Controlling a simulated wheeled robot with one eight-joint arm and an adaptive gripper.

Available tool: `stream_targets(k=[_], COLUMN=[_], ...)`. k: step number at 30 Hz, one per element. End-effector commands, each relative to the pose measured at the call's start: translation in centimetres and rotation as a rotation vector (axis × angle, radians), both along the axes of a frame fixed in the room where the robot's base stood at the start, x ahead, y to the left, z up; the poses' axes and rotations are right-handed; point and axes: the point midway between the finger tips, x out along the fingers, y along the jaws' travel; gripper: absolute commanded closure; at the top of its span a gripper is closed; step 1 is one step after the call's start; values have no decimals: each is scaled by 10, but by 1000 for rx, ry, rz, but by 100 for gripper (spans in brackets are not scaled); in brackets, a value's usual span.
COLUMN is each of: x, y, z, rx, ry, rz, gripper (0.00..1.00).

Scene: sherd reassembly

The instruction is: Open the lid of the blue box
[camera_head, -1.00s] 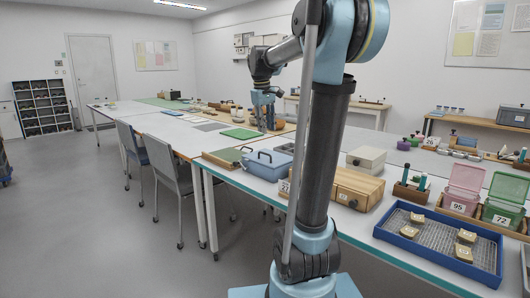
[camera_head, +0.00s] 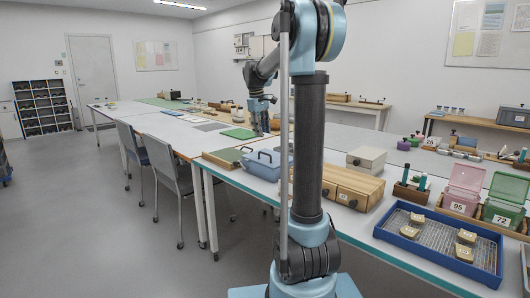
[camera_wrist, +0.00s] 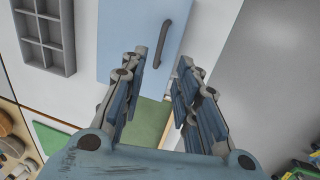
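The blue box (camera_head: 262,168) stands on the long table, partly hidden on its right by my arm. Its lid looks shut, with a dark handle on it. In the wrist view the light-blue lid (camera_wrist: 125,45) fills the upper middle, and the dark handle (camera_wrist: 174,42) runs along it, beyond my fingertips. My gripper (camera_wrist: 167,70) is open, with nothing between its fingers and a clear gap to the handle. In the head view my gripper (camera_head: 259,128) hangs above the table behind the box.
A green-lined wooden tray (camera_head: 221,158) lies left of the box. A wooden drawer box (camera_head: 352,187) and a pale box (camera_head: 366,160) stand to the right. A blue tray of sherds (camera_head: 388,226) lies further right. A grey compartment tray (camera_wrist: 45,35) shows in the wrist view.

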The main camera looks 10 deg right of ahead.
Motion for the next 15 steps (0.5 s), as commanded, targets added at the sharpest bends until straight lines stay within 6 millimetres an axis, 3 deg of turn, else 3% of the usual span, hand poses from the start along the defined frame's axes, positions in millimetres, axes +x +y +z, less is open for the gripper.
stream_targets(k=[15], x=[10], y=[-14], z=[-84], rx=[1], ry=[-1], rz=[0], gripper=[71])
